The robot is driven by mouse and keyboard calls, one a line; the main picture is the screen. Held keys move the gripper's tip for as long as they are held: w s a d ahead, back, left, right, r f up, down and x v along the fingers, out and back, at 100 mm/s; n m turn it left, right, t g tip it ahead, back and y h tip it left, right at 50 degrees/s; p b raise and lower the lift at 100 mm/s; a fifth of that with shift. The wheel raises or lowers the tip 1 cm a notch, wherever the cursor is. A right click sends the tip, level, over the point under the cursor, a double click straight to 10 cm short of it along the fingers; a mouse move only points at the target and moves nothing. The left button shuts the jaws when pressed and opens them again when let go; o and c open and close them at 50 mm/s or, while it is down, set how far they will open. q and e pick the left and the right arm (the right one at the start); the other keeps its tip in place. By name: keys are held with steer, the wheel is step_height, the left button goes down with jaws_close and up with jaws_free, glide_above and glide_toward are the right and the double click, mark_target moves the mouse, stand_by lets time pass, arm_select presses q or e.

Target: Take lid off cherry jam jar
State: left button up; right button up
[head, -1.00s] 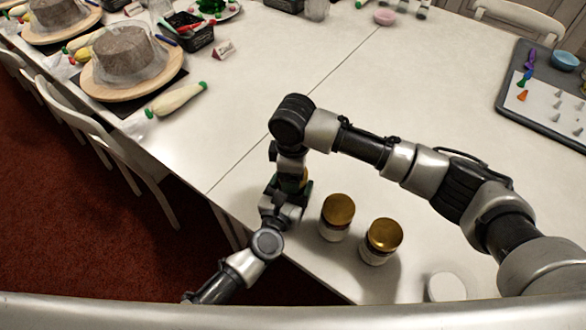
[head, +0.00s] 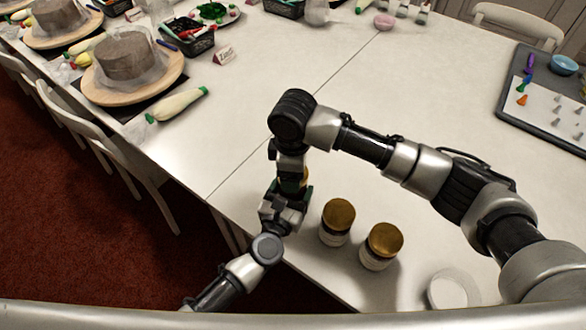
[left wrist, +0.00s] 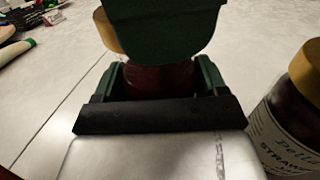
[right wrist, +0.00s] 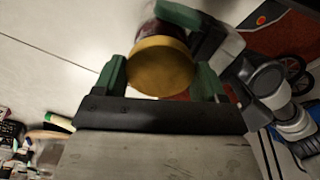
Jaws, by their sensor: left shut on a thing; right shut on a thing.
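The jam jar between my grippers is mostly hidden in the head view, with a sliver of its gold lid (head: 304,176) showing. In the left wrist view its dark red body (left wrist: 160,78) sits between the green fingers of my left gripper (left wrist: 163,80), which is shut on it. In the right wrist view the gold lid (right wrist: 161,68) is between the fingers of my right gripper (right wrist: 163,80), shut on it from above. The jar body (right wrist: 165,28) shows right behind the lid; I cannot tell whether they are apart. The jar's label is hidden.
Two gold-lidded jars (head: 337,221) (head: 381,246) stand close on the right; one label in the left wrist view (left wrist: 285,130) begins "STRAW". A white round thing (head: 437,289) lies near the table edge. Cakes on turntables (head: 165,75) stand far left. The table's middle is clear.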

steer(key=shift+r, duration=1.95)
arm_select(q)
steer(key=o, duration=1.8)
steer(key=shift+c, duration=0.2)
